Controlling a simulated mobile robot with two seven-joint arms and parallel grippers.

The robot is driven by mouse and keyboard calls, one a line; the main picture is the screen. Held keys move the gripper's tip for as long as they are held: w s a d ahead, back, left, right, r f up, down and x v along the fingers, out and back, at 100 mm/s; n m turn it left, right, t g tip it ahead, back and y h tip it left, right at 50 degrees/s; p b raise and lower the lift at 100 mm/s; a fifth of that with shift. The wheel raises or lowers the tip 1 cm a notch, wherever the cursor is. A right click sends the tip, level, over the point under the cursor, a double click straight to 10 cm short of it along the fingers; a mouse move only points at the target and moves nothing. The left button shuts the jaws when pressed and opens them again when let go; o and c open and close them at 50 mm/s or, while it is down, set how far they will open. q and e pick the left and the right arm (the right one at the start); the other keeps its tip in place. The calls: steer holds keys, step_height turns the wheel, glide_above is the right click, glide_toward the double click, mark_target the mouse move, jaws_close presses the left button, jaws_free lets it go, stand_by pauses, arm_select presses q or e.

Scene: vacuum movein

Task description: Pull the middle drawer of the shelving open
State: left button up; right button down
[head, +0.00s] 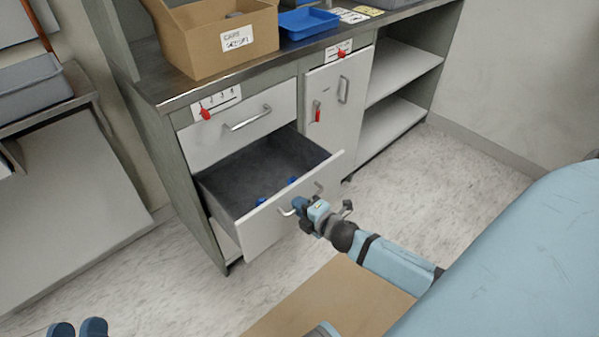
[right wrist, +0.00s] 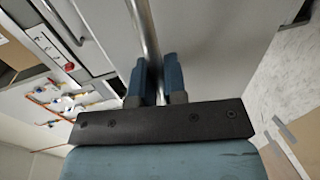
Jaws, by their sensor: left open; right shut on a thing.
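The middle drawer (head: 262,231) of the shelving stands pulled well out, its grey inside visible from above. A few small blue items (head: 292,181) lie in it, partly hidden by the front panel. My right gripper (head: 301,205) is at the drawer front, shut on its metal bar handle (head: 284,212). In the right wrist view, the blue fingers of my right gripper (right wrist: 157,75) sit on either side of the bar handle (right wrist: 147,35). My left gripper (head: 78,326) shows only its fingertips at the bottom left edge, open, empty and away from the shelving.
Above is a shut drawer (head: 240,140) with a red knob (head: 206,113). To its right is a shut cabinet door (head: 340,105). A cardboard box (head: 200,50) and blue tray (head: 307,21) stand on the worktop. The floor (head: 400,190) right of the drawer is clear.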

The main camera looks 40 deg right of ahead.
steer(key=c, duration=1.2)
jaws_free()
arm_select(q)
steer(key=shift+w+a+f+g+y+p, duration=0.1)
steer(key=shift+a+f+g+y+p, duration=0.3)
steer(key=shift+f+p, duration=0.35)
steer(key=shift+a+f+g+y+p, duration=0.25)
steer(key=shift+f+y+p, duration=0.25)
steer(key=shift+f+p, duration=0.15)
arm_select(e)
steer(key=shift+v, duration=6.9)
arm_select(q)
steer(key=shift+r, duration=0.2)
